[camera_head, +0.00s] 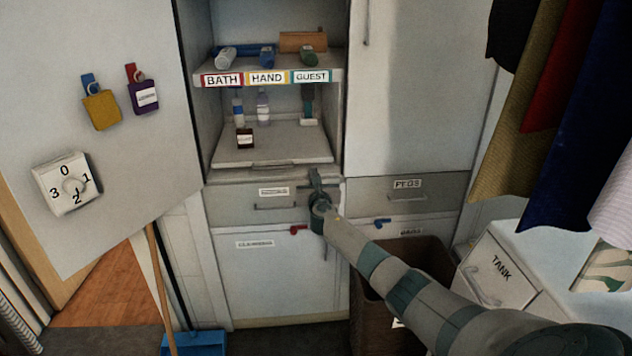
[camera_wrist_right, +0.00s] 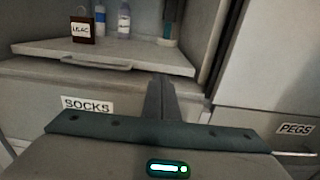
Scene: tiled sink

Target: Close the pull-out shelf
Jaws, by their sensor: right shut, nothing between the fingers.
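The pale pull-out shelf (camera_head: 290,146) is low in the open cabinet, with a bar handle (camera_head: 268,166) along its front. In the right wrist view the shelf (camera_wrist_right: 60,48) and its handle (camera_wrist_right: 97,62) show at upper left. Its front edge lies close to the cabinet opening; I cannot tell exactly how far out it is. My right gripper (camera_head: 316,180) is shut and empty, right of the handle and near the shelf's front right corner. The shut fingers (camera_wrist_right: 161,95) also show in the right wrist view, apart from the handle. My left gripper is out of view.
The SOCKS drawer (camera_wrist_right: 88,104) is below and the PEGS drawer (camera_head: 407,190) to the right. The open cabinet door (camera_head: 110,140) fills the left; hanging cloths (camera_head: 580,120) are at right.

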